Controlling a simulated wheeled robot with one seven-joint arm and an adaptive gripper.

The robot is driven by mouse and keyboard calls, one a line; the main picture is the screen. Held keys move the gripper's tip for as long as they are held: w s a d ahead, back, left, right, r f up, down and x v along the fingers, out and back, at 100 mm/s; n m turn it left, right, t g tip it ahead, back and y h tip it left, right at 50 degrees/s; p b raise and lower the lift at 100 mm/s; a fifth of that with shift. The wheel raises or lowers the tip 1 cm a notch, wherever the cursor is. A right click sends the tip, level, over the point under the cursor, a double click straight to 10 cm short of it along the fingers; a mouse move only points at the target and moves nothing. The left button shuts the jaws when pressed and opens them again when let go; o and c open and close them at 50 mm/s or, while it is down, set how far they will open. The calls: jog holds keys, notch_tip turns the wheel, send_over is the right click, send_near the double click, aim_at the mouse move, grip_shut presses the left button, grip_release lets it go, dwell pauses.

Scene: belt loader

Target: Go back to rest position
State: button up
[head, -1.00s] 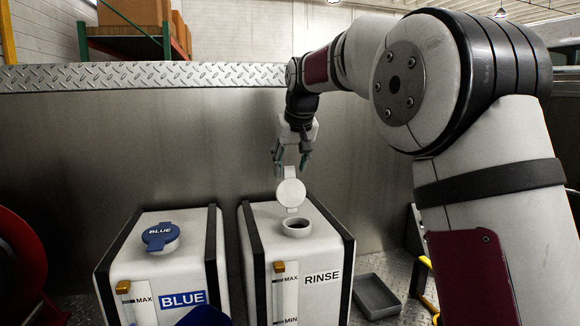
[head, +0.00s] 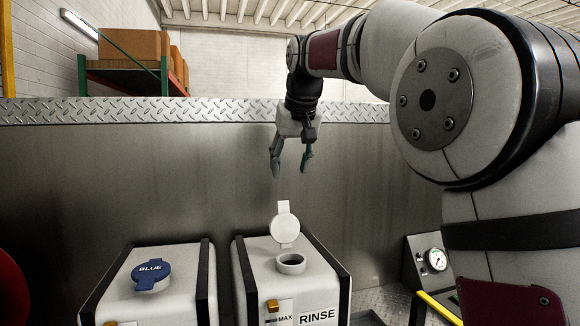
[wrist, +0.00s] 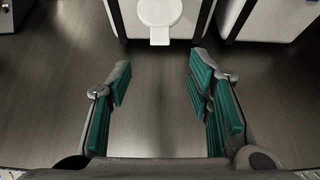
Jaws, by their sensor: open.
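My gripper (head: 291,168) is open and empty, pointing down above the RINSE tank (head: 262,262) in the head view. The tank's white lid (head: 285,226) stands raised behind its round opening (head: 291,263). The gripper's fingertips are above the lid and apart from it. In the wrist view my gripper (wrist: 160,82) shows its two green-padded fingers spread wide with nothing between them. The white lid (wrist: 160,12) lies beyond the fingertips at the top of that view.
The BLUE tank (head: 170,252), with its blue cap (head: 151,274) on, stands left of the RINSE tank. A metal wall (head: 110,185) with a tread-plate top edge runs behind. A pressure gauge (head: 437,260) is at the right. Boxes (head: 133,44) sit on a shelf behind the wall.

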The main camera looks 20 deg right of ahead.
jog(key=shift+s, duration=0.1)
jog(key=s+f, duration=0.3)
jog(key=s, duration=0.7)
jog(key=s+f, duration=0.3)
jog(key=s, duration=0.7)
jog(key=s+f, duration=1.3)
jog(key=s, duration=0.4)
jog(key=shift+s+f+g, duration=0.15)
jog(key=shift+f+g, duration=0.15)
jog(key=shift+f, duration=0.1)
jog(key=shift+d, duration=0.15)
